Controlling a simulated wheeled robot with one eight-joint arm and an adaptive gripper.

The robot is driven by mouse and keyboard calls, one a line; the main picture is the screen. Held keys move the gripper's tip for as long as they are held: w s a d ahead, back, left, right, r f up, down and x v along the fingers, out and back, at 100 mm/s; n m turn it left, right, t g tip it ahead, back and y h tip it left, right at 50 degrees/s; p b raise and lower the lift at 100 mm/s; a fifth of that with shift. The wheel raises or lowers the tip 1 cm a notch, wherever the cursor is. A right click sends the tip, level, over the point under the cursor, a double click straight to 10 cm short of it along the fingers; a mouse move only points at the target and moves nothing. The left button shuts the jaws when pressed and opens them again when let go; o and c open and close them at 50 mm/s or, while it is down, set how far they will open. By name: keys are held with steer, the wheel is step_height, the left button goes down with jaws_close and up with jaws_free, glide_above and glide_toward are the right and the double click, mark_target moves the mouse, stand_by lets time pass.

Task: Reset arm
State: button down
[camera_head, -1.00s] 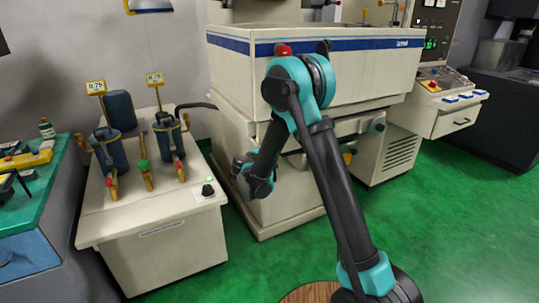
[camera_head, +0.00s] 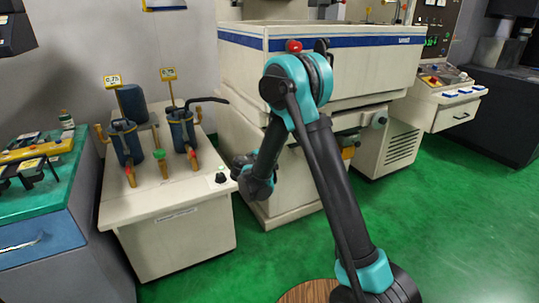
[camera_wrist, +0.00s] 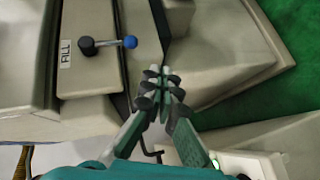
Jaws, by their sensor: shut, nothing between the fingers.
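My gripper (camera_wrist: 160,85) shows in the wrist view with its fingers together, shut and empty. It points at the pale machine housing and touches nothing that I can make out. In the head view my arm (camera_head: 335,190) reaches up from the lower right, bends at a teal elbow and folds down to the left. Its wrist (camera_head: 254,178) hangs in front of the white machine (camera_head: 300,200); the fingers are hidden there.
A lever with a blue knob (camera_wrist: 130,42) sits beside a FILL label in the wrist view. A green-topped bench (camera_head: 62,185) is far left. Green floor (camera_head: 430,230) is clear at right.

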steer(key=s+d+r+m+g+y, duration=0.1)
steer(key=s+d+m+g, duration=0.5)
steer(key=s+d, duration=1.2)
steer(key=s+d+f+m+g+y, duration=0.1)
steer(key=s+d+f+m+y, duration=0.1)
steer(key=s, duration=0.8)
steer(key=s+d+f+m+g+y, duration=0.1)
steer(key=s+f+m+g+y, duration=0.1)
steer(key=s, duration=0.9)
steer(key=shift+d+f+m+y, duration=0.25)
steer(key=shift+d+m+y, duration=0.15)
steer(key=shift+m, duration=0.1)
